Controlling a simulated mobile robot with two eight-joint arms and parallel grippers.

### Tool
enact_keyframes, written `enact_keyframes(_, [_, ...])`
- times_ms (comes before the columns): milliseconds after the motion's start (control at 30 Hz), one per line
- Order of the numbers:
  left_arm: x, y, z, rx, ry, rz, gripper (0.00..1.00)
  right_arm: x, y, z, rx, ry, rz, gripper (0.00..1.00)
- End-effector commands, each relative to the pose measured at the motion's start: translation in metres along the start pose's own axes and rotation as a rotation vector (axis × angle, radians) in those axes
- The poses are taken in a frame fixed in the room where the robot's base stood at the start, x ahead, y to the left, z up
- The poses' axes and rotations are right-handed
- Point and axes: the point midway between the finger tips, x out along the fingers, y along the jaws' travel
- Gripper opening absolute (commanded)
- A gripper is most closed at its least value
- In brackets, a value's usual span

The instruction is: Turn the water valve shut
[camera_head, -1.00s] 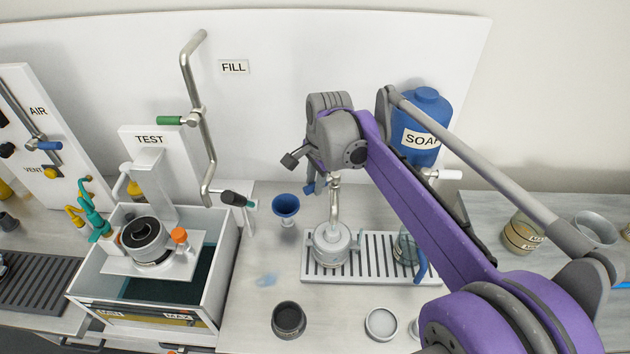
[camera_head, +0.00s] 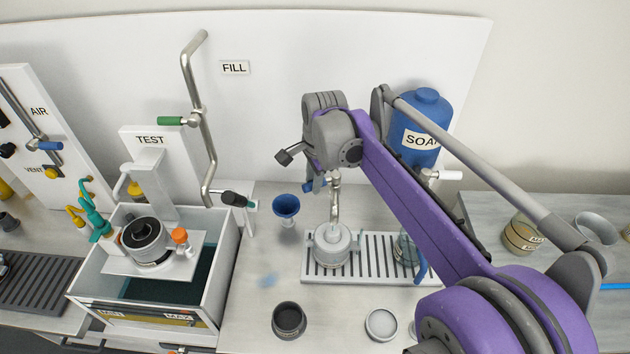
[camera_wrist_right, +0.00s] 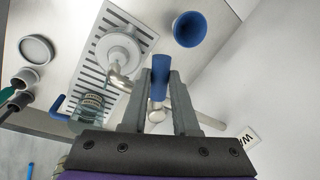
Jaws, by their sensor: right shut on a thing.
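The water valve has a blue handle (camera_wrist_right: 160,70) on a metal pipe, seen in the right wrist view. My right gripper (camera_wrist_right: 158,85) is shut on this handle, with a grey finger on each side of it. A partly cut-off label starting "WA" (camera_wrist_right: 248,138) is on the wall beside it. In the head view, my right gripper (camera_head: 316,184) is at the tap behind the drip tray, and my wrist hides most of the valve. The metal spout (camera_head: 335,205) points down over a lidded grey-white vessel (camera_head: 331,246). My left gripper is not in view.
The vessel stands on a slotted drip tray (camera_head: 375,272) beside a glass jar (camera_head: 405,250). A blue funnel (camera_head: 286,206) is just left of the tap. A blue soap bottle (camera_head: 425,120) hangs behind my forearm. The test tank (camera_head: 222,290) is at the left.

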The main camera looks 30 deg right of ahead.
Motion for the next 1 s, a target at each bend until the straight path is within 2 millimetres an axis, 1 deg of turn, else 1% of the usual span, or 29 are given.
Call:
enact_keyframes(400, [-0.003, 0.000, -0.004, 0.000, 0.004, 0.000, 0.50, 0.003, -0.020, -0.002, 0.305, 0.062, -0.001, 0.00])
enact_keyframes(600, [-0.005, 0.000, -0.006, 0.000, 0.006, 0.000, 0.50, 0.005, -0.027, -0.004, 0.420, 0.085, 0.000, 0.00])
enact_keyframes(800, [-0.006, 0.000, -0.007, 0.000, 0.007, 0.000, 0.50, 0.005, -0.031, -0.005, 0.490, 0.098, 0.000, 0.00])
enact_keyframes(1000, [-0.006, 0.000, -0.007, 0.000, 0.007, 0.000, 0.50, 0.006, -0.032, -0.006, 0.516, 0.104, 0.000, 0.00])
